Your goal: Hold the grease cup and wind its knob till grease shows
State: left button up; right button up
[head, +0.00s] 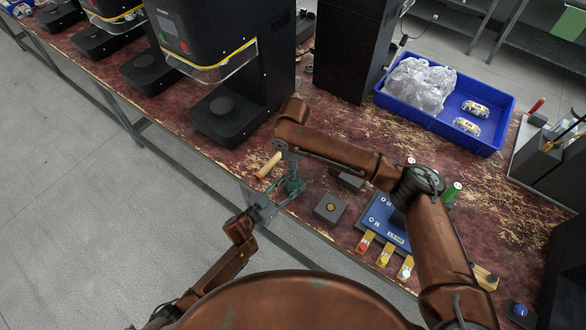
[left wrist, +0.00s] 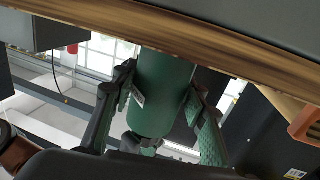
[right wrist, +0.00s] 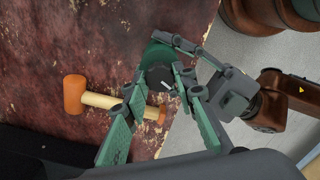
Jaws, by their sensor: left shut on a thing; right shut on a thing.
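The grease cup is a green cylinder (left wrist: 160,95), seen large between the fingers of my left gripper in the left wrist view. My left gripper (head: 277,203) is shut on its body at the table's front edge. In the right wrist view the cup's green rim (right wrist: 153,50) shows around its dark knob (right wrist: 157,78). My right gripper (right wrist: 157,84) comes from above, shut with its fingertips on either side of the knob. In the head view my right wrist and fingers partly hide the cup (head: 294,184). I see no grease.
An orange-headed mallet (right wrist: 95,97) lies close beside the cup. A small grey block with a yellow button (head: 330,208) and a blue board (head: 383,224) with coloured tags lie to the right. A blue bin (head: 433,122) and black machines (head: 222,120) stand behind.

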jog(key=shift+m, duration=0.7)
jog(key=o, duration=1.2)
jog(key=shift+c, duration=0.2)
notch_tip(320, 180, up, 12)
